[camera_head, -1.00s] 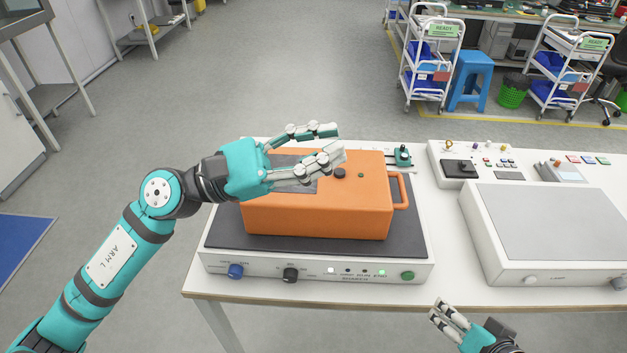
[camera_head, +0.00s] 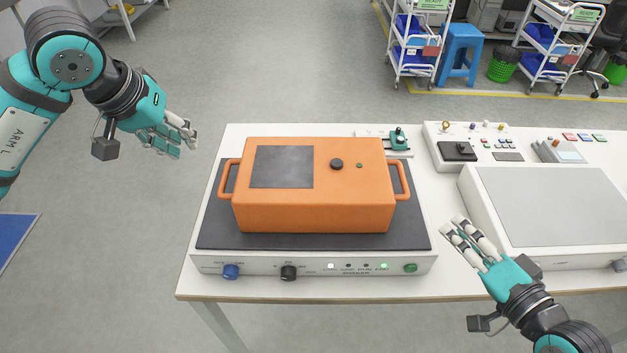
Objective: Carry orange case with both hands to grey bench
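The orange case (camera_head: 350,205) has a handle on its left and right ends, a dark square panel and a black knob on top. It sits upright on the dark top of a white-fronted device (camera_head: 320,262) with a blue knob and lit lamps. My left gripper (camera_head: 180,142) is open and empty in the air, left of the case and apart from its left handle (camera_head: 226,178). My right gripper (camera_head: 458,234) is open and empty, to the right of and in front of the right handle (camera_head: 403,180), apart from it. I cannot tell which surface is the grey bench.
A second white device with a grey top (camera_head: 555,205) stands right of the case on the same white table (camera_head: 290,288). Small control boxes (camera_head: 470,145) stand at the back. White trolleys (camera_head: 415,45) and a blue stool (camera_head: 460,55) stand beyond.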

